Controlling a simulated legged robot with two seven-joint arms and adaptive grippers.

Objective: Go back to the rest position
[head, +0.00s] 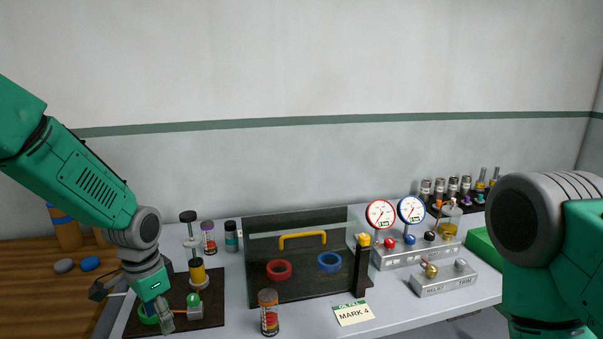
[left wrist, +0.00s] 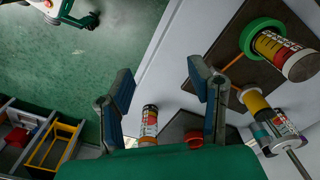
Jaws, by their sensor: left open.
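My left gripper (head: 163,312) hangs over the front left of a dark plate (head: 211,317) in the head view, in front of a green ring (head: 148,314). In the left wrist view its two fingers (left wrist: 163,96) are spread apart with nothing held between them. That view shows a labelled can (left wrist: 290,55) at the green ring (left wrist: 262,32). A post with a yellow collar (head: 197,275) stands on the plate. My right arm enters at the right of the head view; its gripper is out of view.
A labelled can (head: 269,314) stands at the front edge. A dark panel with a red ring (head: 279,270), a blue ring (head: 329,262) and a yellow handle (head: 303,239) is in the middle. Two gauges (head: 396,211) stand on a grey box at the right.

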